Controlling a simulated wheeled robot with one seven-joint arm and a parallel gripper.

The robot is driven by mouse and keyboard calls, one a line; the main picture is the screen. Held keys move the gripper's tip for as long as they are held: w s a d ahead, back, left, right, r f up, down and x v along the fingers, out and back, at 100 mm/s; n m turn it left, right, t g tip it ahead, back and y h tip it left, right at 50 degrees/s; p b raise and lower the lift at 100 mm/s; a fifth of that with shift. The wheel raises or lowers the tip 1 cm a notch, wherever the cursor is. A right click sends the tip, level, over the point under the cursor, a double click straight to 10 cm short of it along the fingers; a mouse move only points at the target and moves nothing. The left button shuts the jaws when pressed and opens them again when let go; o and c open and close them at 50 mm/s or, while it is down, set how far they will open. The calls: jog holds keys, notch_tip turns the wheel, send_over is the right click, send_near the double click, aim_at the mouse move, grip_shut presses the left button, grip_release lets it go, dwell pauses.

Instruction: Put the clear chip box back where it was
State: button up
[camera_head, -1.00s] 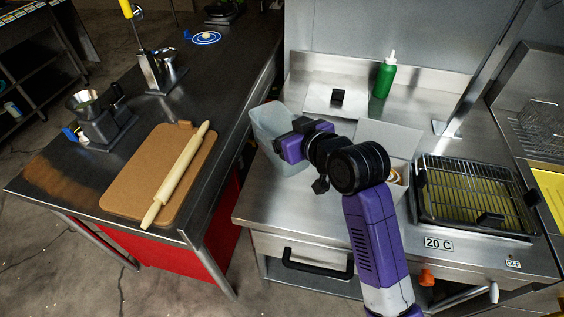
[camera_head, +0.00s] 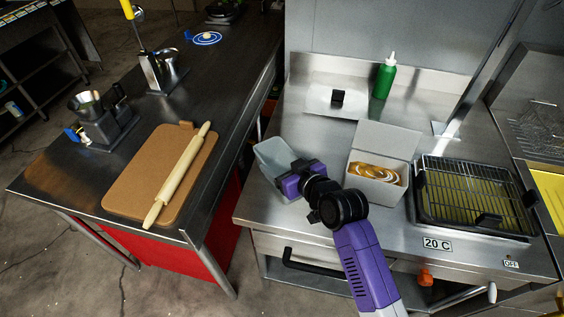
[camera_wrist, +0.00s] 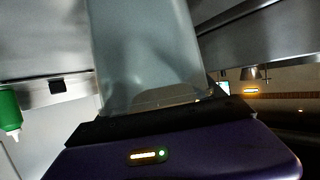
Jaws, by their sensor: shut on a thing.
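The clear chip box (camera_head: 271,155) is a pale, see-through container at the left end of the steel counter. My gripper (camera_head: 291,180) is shut on its near right side. In the wrist view the box (camera_wrist: 150,55) fills the middle, right in front of the dark gripper edge (camera_wrist: 160,115). The box looks tilted in the head view. Its lower part is partly hidden behind my gripper, and I cannot tell whether it touches the counter.
A rolling pin (camera_head: 178,175) lies on a board on the left table.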

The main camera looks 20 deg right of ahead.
jog(key=shift+f, duration=0.1)
jog(key=o, duration=2.1)
jog(key=shift+r, duration=0.25)
jog(key=b+v, duration=0.1)
jog(key=v, duration=1.1)
jog(key=shift+f+b, duration=0.15)
jog(key=shift+b, duration=0.15)
